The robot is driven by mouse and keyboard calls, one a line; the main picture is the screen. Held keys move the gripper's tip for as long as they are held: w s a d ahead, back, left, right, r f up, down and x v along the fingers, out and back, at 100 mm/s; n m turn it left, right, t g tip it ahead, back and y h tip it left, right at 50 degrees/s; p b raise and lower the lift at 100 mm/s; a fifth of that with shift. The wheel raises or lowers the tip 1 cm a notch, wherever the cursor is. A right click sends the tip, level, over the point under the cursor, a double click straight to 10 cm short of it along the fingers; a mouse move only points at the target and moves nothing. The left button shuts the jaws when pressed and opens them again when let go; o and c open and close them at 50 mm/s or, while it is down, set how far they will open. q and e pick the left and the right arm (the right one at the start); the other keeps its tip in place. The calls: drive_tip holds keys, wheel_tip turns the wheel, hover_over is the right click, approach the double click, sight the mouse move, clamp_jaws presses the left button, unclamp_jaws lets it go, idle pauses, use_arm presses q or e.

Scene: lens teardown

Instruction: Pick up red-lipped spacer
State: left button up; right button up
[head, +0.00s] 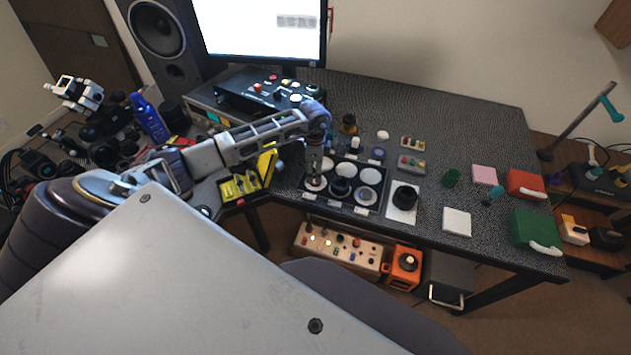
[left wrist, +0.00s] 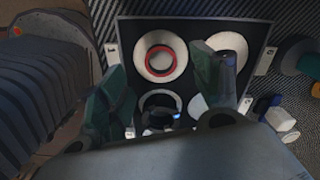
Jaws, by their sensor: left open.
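The red-lipped spacer (left wrist: 148,62) shows as a red ring on a white round pad in a compartment of the dark tray (left wrist: 265,40). In the head view the spacer (head: 315,185) is in the front left compartment of the tray (head: 335,208), partly hidden by the gripper. My left gripper (head: 315,168) points down above that compartment. My right gripper is not in view.
The tray's other compartments hold white pads and dark rings. A black ring lies on a white pad (head: 402,203) right of the tray. A small grey control box (head: 411,164) stands behind it. A monitor (head: 262,30) and a black device (head: 262,92) stand at the back left.

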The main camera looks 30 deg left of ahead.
use_arm(q)
drive_tip(key=f, duration=0.3)
drive_tip(key=shift+d+f, duration=0.2)
drive_tip(key=shift+f, duration=0.1)
drive_tip(key=shift+w+f, duration=0.1)
drive_tip(key=shift+f, duration=0.55)
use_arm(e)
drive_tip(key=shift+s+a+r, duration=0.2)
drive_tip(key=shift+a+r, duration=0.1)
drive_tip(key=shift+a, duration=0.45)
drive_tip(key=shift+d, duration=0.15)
use_arm(q)
drive_tip(key=c, duration=0.9)
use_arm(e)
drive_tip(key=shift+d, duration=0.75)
